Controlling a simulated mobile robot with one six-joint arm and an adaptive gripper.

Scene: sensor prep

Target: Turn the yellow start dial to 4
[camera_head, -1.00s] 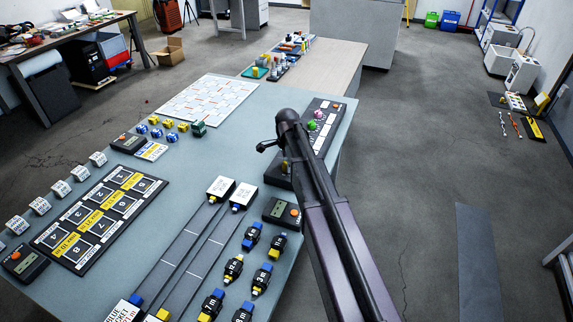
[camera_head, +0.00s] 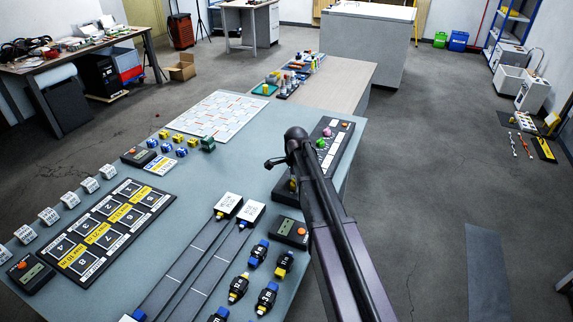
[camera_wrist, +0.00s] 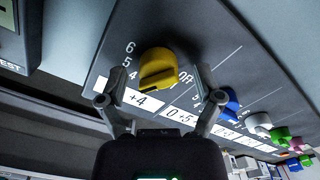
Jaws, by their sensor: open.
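The yellow start dial (camera_wrist: 158,68) is on a dark panel (camera_wrist: 190,30) in the wrist view. The marks 6, 5 and 4 are on its left and OFF is on its right. A dark slanted line shows on its lower face; I cannot tell for certain which mark it points to. A "+4" label (camera_wrist: 138,98) lies below it. My gripper (camera_wrist: 154,90) is open, one finger on each side of the dial, with gaps showing between fingers and dial. In the head view my arm hides much of the panel (camera_head: 341,138) and the gripper.
Blue, white, green and pink knobs (camera_wrist: 228,98) run along the panel to the right. A timer box (camera_head: 290,231) stands by the panel on the grey-blue table (camera_head: 245,165). Two dark rails (camera_head: 195,265) and several blue-and-yellow blocks (camera_head: 262,285) are nearer.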

